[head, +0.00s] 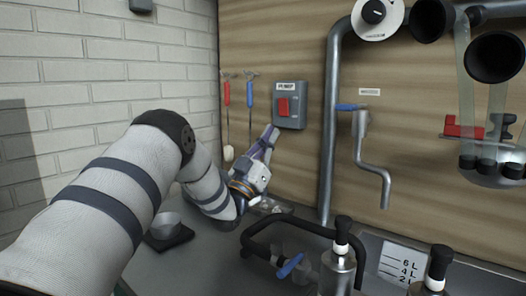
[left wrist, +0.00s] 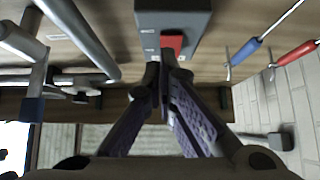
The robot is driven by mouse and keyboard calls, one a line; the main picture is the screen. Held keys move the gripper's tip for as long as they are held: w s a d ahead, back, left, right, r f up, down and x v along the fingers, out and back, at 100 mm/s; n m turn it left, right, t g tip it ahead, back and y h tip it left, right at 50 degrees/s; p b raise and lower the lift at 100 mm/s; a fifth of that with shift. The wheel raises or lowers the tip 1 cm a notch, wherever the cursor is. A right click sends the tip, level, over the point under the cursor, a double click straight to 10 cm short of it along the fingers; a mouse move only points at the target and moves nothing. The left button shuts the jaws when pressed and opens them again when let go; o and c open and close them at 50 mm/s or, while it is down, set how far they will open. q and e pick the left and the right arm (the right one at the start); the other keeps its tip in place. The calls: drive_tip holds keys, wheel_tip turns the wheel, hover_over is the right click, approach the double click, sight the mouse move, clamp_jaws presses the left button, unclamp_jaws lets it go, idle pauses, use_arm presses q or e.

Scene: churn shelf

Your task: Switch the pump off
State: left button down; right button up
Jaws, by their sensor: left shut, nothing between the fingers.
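The pump switch is a grey box (head: 289,105) on the wooden wall panel, with a PUMP label on top and a red rocker (head: 284,107) on its face. In the left wrist view the red rocker (left wrist: 172,43) shows right at the tips of my left gripper (left wrist: 166,70). In the head view my left gripper (head: 272,132) is shut and empty, its tips just below and left of the box. I cannot tell whether the tips touch the rocker. My right gripper is not in view.
Red-handled (head: 227,93) and blue-handled (head: 250,95) tools hang left of the switch. A grey vertical pipe (head: 331,130) and a tap with a blue lever (head: 346,107) stand to its right. Metal vessels (head: 338,268) and a small scale (head: 168,237) are on the counter below.

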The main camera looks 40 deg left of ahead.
use_arm(q)
drive_tip(key=v, duration=0.6)
drive_tip(key=shift+s+f, duration=0.15)
